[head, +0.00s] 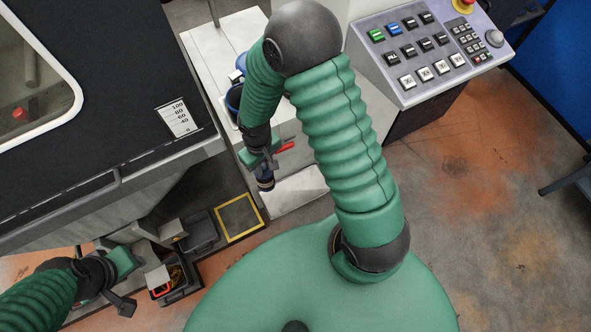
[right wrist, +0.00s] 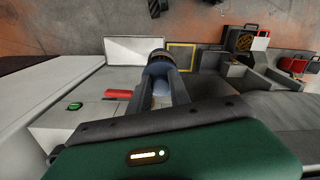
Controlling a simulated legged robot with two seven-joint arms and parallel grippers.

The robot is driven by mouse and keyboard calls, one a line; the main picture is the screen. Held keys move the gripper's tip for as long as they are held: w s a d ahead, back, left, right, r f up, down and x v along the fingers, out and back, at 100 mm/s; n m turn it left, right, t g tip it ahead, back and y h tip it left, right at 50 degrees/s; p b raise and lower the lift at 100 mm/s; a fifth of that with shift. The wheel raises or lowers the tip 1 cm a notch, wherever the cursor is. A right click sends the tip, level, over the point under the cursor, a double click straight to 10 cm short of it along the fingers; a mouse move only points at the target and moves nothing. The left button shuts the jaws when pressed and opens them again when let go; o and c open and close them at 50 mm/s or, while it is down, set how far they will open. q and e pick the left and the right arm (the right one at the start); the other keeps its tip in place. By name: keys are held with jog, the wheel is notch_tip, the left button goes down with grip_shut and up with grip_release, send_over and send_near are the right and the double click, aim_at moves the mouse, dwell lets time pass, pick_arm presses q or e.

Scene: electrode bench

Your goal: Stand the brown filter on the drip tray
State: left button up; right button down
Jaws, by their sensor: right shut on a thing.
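My right gripper (head: 265,178) points down beside the white bench. It is shut on the brown filter (right wrist: 160,58), a short cylinder with a dark brownish end band and a blue-grey body, held between two dark fingers in the right wrist view. The filter also shows below the gripper in the head view (head: 265,184). The drip tray, a pale flat panel (right wrist: 130,48) with a darker rim, lies just beyond the filter, to its left. In the head view the tray (head: 300,188) is right of the gripper. My left gripper (head: 128,262) is at lower left, its jaws unclear.
A red handle (right wrist: 117,94) sticks out near the right gripper. A yellow-outlined square (head: 240,217) is on the floor beside dark bins (head: 200,232). Blue round containers (head: 234,97) stand on the white bench (head: 205,48). A button console (head: 430,50) is at upper right.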

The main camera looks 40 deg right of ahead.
jog(key=s+d+f+b, duration=0.1)
jog(key=s+f+b, duration=0.35)
jog(key=f, duration=0.55)
jog(key=s+d+f+n+b, duration=0.1)
jog(key=s+f+b, duration=0.4)
jog(key=f, duration=0.6)
jog(key=s+d+f+b, duration=0.1)
jog(key=s+f+b, duration=0.2)
jog(key=f+b, duration=0.5)
jog(key=w+d+f, duration=0.2)
jog(key=w+f, duration=0.1)
jog(key=w, duration=0.5)
jog(key=w+d+f, duration=0.2)
jog(key=w+f, duration=0.2)
jog(key=w, duration=0.3)
jog(key=shift+w+b, duration=0.3)
jog(key=shift+w, duration=0.1)
jog(key=c, duration=1.2)
grip_release()
